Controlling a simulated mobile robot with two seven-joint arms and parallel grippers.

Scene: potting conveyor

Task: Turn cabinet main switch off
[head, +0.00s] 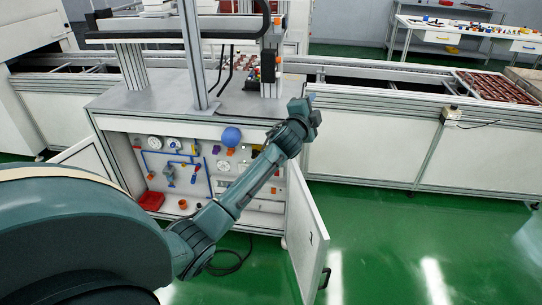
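The cabinet (112,128) stands under a grey worktop with both doors open. Inside it is a white panel with round gauges (174,144), blue piping (186,160), a blue ball-shaped part (231,137) and small orange and red parts. I cannot tell which part is the main switch; my arm covers part of the panel's right side. My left gripper (308,104) is in front of the worktop's right front corner, above the cabinet opening. Its fingers are too small to tell open from shut. My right gripper is not in view.
The right cabinet door (306,232) swings out toward me, with a handle at its edge. A red tray (151,201) sits low in the cabinet. A conveyor runs behind, with a brown pot tray (497,86) at right. Green floor (425,235) is clear at right.

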